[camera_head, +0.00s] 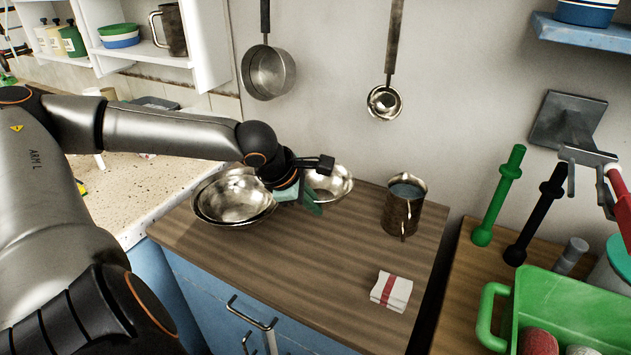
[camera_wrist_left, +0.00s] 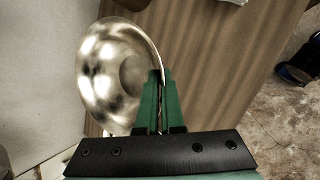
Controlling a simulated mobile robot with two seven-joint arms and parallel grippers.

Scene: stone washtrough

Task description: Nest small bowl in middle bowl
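A small shiny metal bowl (camera_head: 332,184) is at the back of the wooden counter, partly behind my left gripper (camera_head: 308,199). In the left wrist view the small bowl (camera_wrist_left: 108,75) has its rim between the green fingers (camera_wrist_left: 158,100), which are closed on it. I cannot tell whether its base touches the counter. To the left, a metal bowl (camera_head: 238,200) sits inside a larger metal bowl (camera_head: 205,215); my left forearm and wrist hide part of them. My right gripper is not in view.
A pan (camera_head: 268,72) and a ladle (camera_head: 384,102) hang on the wall. The counter's (camera_head: 290,260) middle is clear. A green basin (camera_head: 560,310) is at right.

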